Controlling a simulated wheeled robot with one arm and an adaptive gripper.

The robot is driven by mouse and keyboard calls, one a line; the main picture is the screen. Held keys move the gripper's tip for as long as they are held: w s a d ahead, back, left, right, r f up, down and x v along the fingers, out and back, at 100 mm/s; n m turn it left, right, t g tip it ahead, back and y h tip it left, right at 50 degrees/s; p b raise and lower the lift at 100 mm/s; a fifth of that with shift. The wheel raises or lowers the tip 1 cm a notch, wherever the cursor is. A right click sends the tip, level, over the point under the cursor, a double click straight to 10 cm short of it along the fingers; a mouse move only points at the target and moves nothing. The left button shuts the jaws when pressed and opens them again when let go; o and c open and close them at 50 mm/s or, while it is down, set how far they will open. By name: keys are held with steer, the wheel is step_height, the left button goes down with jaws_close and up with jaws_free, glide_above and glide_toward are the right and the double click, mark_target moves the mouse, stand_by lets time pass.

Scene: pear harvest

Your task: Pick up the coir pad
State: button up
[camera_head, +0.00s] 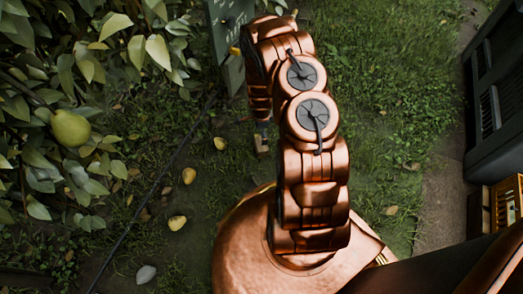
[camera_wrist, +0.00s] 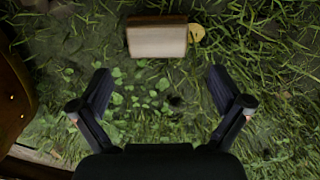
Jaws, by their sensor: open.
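A tan, block-shaped pad with a darker brown edge, which looks like the coir pad (camera_wrist: 157,40), lies on the grass at the top middle of the wrist view. My gripper (camera_wrist: 159,75) is open and empty, with its two dark fingers spread apart. The pad is ahead of the fingertips, roughly centred between them and not touching either. In the head view my copper arm hides most of the gripper; a small brownish piece shows beside the arm, too small to identify.
A yellow fallen fruit (camera_wrist: 196,33) lies against the pad's right side. Fallen fruits (camera_head: 177,223) are scattered on the grass. A thin dark line (camera_head: 150,195) crosses the ground. A leafy tree with a pear (camera_head: 70,128) is at left; a yellow crate (camera_head: 507,203) and dark cabinet are at right.

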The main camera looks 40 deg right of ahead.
mark_target(262, 149)
steer(key=f, duration=0.2)
steer(key=f+b, duration=0.1)
steer(key=shift+s+f, duration=0.2)
steer(key=shift+f, duration=0.15)
steer(key=shift+f+b, duration=1.4)
steer(key=shift+f, duration=1.3)
steer(key=shift+r, duration=0.1)
steer(key=c, duration=0.9)
steer(key=shift+r+p, duration=0.3)
steer(key=shift+r, duration=0.05)
steer(key=r+p, duration=0.2)
steer(key=r, duration=0.1)
steer(key=shift+s+a+r, duration=0.15)
steer(key=shift+a+r, duration=0.05)
steer(key=shift+s+a+p, duration=0.25)
steer(key=shift+s+p, duration=0.15)
steer(key=shift+s, duration=0.1)
steer(key=shift+s+a+p, duration=0.25)
steer(key=shift+s+p, duration=0.1)
steer(key=shift+s, duration=0.15)
steer(key=s+a+p, duration=0.1)
steer(key=s+a, duration=0.1)
steer(key=s, duration=0.2)
steer(key=s+a+p, duration=0.1)
steer(key=s+a, duration=0.1)
steer(key=s, duration=0.2)
steer(key=s+a+r+p, duration=0.1)
steer(key=s+a, duration=0.1)
steer(key=s, duration=0.1)
steer(key=shift+s, duration=0.4)
